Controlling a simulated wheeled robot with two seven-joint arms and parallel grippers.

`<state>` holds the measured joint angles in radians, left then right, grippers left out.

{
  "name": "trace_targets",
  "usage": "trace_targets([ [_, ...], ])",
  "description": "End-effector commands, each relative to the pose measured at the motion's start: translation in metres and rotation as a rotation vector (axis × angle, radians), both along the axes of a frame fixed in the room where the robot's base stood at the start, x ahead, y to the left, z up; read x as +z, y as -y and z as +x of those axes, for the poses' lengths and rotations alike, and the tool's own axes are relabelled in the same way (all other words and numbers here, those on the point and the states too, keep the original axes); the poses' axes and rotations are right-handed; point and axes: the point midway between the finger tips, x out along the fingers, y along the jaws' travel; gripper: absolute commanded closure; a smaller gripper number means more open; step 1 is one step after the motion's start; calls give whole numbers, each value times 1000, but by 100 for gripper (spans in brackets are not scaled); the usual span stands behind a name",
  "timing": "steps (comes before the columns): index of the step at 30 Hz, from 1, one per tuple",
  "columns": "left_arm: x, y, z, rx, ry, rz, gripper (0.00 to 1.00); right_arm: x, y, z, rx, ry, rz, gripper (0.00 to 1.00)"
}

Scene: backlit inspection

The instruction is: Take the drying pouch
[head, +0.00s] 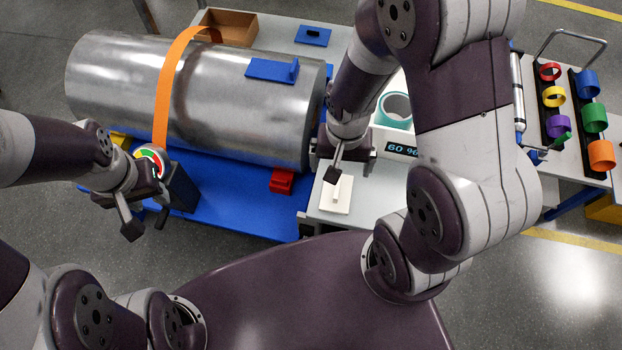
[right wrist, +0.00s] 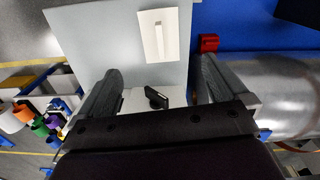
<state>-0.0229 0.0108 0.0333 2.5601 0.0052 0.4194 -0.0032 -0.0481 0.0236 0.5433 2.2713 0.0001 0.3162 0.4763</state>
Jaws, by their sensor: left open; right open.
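A flat white piece with a raised white ridge (head: 337,195), which looks like the drying pouch, lies on the light grey bench top (head: 375,212). It also shows beyond my fingertips in the right wrist view (right wrist: 171,37). My right gripper (head: 343,160) is open and empty, just behind the white piece in the head view. In the right wrist view, my right gripper (right wrist: 158,85) has its two fingers wide apart. My left gripper (head: 146,218) is open and empty at the left, in front of a dark box with a red, green and white dial (head: 150,158).
A large metal cylinder (head: 230,90) with an orange strap (head: 172,85) lies on a blue base (head: 235,207). A red block (head: 282,180) sits by its right end. A "60 %" display (head: 401,149) and teal ring (head: 394,110) stand behind. Coloured rings (head: 594,118) hang at right.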

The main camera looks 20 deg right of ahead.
Motion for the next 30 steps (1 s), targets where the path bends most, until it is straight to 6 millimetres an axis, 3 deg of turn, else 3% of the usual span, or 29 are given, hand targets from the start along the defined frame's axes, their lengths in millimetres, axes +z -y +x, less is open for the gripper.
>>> trace_targets([
  [4,-3,0,0,0,0,0,58,-6,0,3,-69,10,0,0],
  [10,-15,0,0,0,0,0,58,-53,0,2,-75,8,0,0],
  [17,-20,0,0,0,0,0,58,-83,0,2,-74,10,0,0],
  [22,-31,0,0,0,0,0,58,-117,1,1,-74,10,0,0],
  [30,-32,0,0,0,0,0,58,-126,1,1,-73,13,-1,0],
])
